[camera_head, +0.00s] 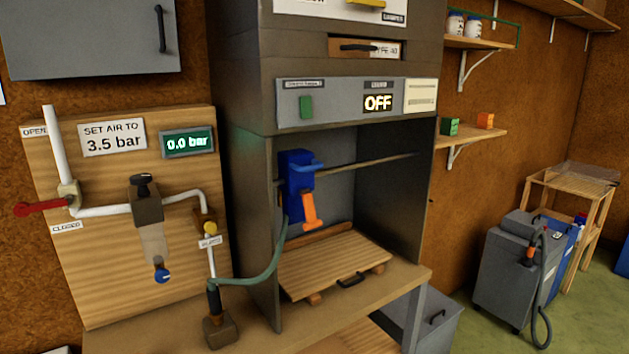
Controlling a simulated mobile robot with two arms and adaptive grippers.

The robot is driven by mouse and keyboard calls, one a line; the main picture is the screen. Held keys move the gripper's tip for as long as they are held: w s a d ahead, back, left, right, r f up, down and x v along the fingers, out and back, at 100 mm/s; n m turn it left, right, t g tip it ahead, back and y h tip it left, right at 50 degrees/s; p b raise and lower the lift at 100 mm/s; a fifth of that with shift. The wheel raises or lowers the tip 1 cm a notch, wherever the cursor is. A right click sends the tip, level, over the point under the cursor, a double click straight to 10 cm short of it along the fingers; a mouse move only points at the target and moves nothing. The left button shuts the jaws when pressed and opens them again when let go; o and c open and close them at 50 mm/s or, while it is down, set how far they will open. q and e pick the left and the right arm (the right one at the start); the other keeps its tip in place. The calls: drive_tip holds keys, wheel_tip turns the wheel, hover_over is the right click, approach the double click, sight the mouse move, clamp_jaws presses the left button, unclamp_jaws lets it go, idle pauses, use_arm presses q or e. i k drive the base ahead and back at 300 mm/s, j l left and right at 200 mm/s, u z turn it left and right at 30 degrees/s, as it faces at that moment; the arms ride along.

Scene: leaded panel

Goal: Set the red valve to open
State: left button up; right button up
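The red valve (42,207) is at the far left, on a white pipe in front of a wooden board. Its red lever points left, roughly level and across the upright pipe (57,140). An OPEN label (33,131) is above it by the pipe, and a CLOSED label (66,227) is just below the valve body. Neither of my grippers is in view.
The board (100,280) carries a regulator (146,205), an "SET AIR TO 3.5 bar" sign (112,137) and a display (187,143) reading 0.0 bar. A grey cabinet (350,200) with an OFF display stands right of it. A grey box (90,38) hangs above.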

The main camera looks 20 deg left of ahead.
sight(22, 210)
drive_tip(key=u, duration=1.85)
drive_tip(key=j+z, duration=0.15)
drive_tip(key=z, duration=0.2)
drive_tip(key=i+j+z, duration=0.1)
drive_tip(key=z, duration=0.25)
drive_tip(key=j+z, duration=0.35)
